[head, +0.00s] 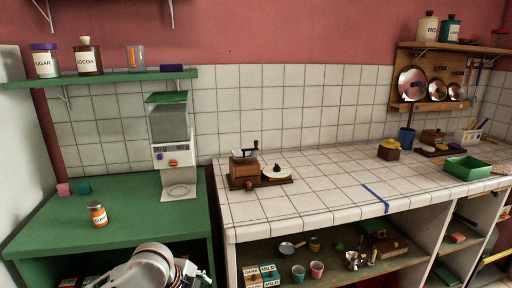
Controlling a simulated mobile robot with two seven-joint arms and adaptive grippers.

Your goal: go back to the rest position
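One of my arms, which I take to be the left, comes in at the bottom edge, left of the middle, in front of the green counter. Its rounded white and grey links show. The darker end at its right, which looks like my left gripper (190,272), is cut by the picture edge. Its fingers cannot be made out, and I see nothing held in it. My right gripper is not in view.
The green counter (140,226) holds an orange-labelled jar (97,215) and a dispenser (172,150). The tiled counter (310,200) holds a wooden grinder (244,168) and a green tray (467,168). Cups and pans stand on the open shelf below (335,256). The tiled counter's middle is clear.

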